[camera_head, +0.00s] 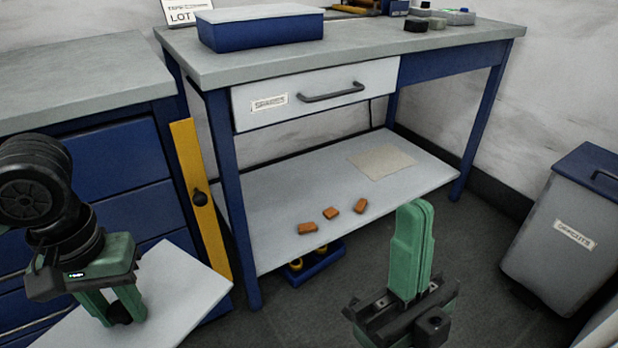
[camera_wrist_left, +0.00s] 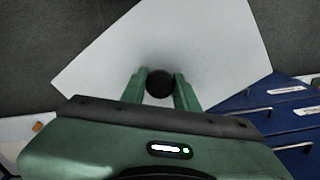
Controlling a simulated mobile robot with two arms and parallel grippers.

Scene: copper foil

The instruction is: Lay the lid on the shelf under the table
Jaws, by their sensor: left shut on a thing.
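The lid is a flat pale square panel (camera_head: 185,295) with a black knob; it also fills much of the left wrist view (camera_wrist_left: 205,45). My left gripper (camera_head: 118,315) is shut on its black knob (camera_wrist_left: 160,83). The lid is held at the lower left of the head view, in front of the blue drawer cabinet and left of the table. The shelf (camera_head: 290,185) lies low under the table (camera_head: 400,42). My right gripper (camera_head: 415,205) is in front of the shelf, its fingers together with nothing seen between them.
Several small orange blocks (camera_head: 332,212) lie near the shelf's front edge, and a beige sheet (camera_head: 382,161) lies further back. A blue tray (camera_head: 318,262) is below the shelf. A yellow post (camera_head: 200,200) stands by the table's left leg. A grey bin (camera_head: 565,235) stands right.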

